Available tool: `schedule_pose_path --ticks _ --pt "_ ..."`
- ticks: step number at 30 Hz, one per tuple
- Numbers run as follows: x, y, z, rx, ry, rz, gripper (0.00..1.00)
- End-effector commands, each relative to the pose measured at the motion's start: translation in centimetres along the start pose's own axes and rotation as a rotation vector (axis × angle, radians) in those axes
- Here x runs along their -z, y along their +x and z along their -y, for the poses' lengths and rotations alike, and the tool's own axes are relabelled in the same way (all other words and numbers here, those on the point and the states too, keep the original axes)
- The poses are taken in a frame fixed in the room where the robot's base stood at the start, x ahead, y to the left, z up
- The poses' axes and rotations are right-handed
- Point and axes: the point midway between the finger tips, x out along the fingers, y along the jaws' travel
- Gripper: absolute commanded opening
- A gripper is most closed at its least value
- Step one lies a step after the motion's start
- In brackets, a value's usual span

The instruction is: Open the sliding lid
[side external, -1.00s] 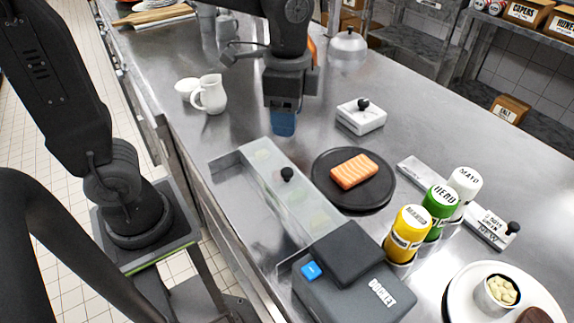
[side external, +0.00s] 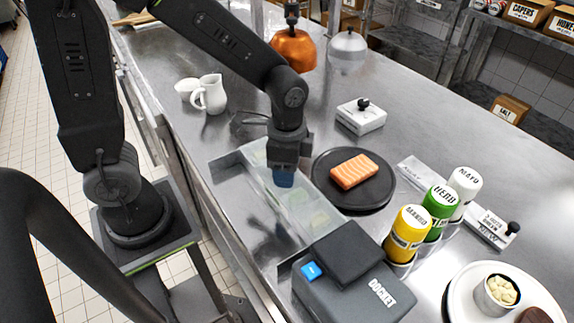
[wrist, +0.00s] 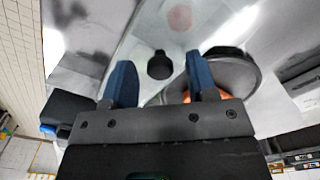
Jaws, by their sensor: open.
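The sliding lid (side external: 265,238) is a clear panel over a long, narrow container set in the counter, left of the dark plate. Its black knob is hidden behind my gripper in the side view, but the knob (wrist: 160,65) shows in the wrist view. My gripper (side external: 284,178) is above the lid, pointing down. In the wrist view my gripper (wrist: 160,85) has its two blue fingers apart, with the knob visible beyond and between them. The fingers do not touch the knob in that view.
A dark plate (side external: 325,195) with a salmon fillet (side external: 354,171) is right of the lid. The docket printer (side external: 350,283) stands at the lid's near end. Several sauce bottles (side external: 408,232) stand further right. A white jug (side external: 211,94) is at the back left.

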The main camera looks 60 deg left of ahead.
Motion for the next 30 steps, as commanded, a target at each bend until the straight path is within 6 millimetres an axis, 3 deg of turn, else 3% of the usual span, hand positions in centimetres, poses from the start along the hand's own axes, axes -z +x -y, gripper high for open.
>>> schedule_pose_path --ticks 3,19,26,30 --pt "0.0 0.0 0.0 0.000 0.000 0.000 0.51" --pt "0.0 -0.1 0.0 0.000 0.000 0.000 0.00" --pt "-0.1 -0.1 -0.1 0.000 0.000 -0.001 0.00" --pt "-1.3 -0.2 -1.3 0.002 0.001 -0.003 0.00"
